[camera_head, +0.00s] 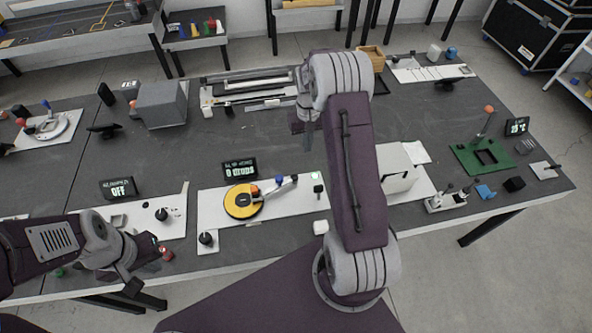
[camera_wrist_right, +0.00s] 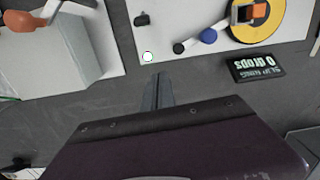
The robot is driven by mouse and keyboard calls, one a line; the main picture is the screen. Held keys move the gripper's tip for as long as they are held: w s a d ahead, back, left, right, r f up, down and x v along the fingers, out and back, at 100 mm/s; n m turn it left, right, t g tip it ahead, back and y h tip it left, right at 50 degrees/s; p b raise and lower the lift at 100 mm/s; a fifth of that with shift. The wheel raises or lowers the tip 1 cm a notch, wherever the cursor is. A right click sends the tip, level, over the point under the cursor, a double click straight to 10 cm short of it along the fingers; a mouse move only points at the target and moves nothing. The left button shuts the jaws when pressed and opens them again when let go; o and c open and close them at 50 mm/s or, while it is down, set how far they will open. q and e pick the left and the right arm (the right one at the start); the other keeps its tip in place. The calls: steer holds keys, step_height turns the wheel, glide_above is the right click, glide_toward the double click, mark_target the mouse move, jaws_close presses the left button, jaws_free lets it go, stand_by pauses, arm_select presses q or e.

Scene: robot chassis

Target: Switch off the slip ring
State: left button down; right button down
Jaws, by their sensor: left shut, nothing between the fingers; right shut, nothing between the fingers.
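The ring also shows at the top right of the right wrist view (camera_wrist_right: 262,22). Its display (camera_head: 240,169) reads "0 drops". A small round button-like spot with a green rim (camera_wrist_right: 148,57) sits at the board's corner. A black knob (camera_head: 318,189) stands near the right end. My right gripper (camera_wrist_right: 157,80) is shut and empty, just off that corner. My left gripper (camera_head: 150,262) is shut, left of the board.
A board at left has a display (camera_head: 119,188) reading "OFF". A white box (camera_head: 398,177) stands right of the slip ring board, behind my right arm. A grey box (camera_head: 160,104) stands at the back left. Bare dark table lies behind the display.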

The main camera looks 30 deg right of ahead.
mark_target(318, 189)
steer(key=shift+m+g, duration=0.3)
steer(key=s+f, duration=0.1)
steer(key=f, duration=0.3)
steer(key=s+f+p, duration=0.1)
steer(key=f, duration=0.2)
steer(key=s+d+f, duration=0.1)
steer(key=f, duration=0.3)
steer(key=shift+s+f, duration=0.2)
steer(key=shift+f, duration=0.1)
steer(key=s+p, duration=0.1)
steer(key=s+a+r+p, duration=0.1)
steer(key=shift+s+r, duration=0.15)
steer(key=shift+s, duration=0.2)
steer(key=shift+s+a+r, duration=0.1)
steer(key=shift+s, duration=0.3)
steer(key=shift+w, duration=0.1)
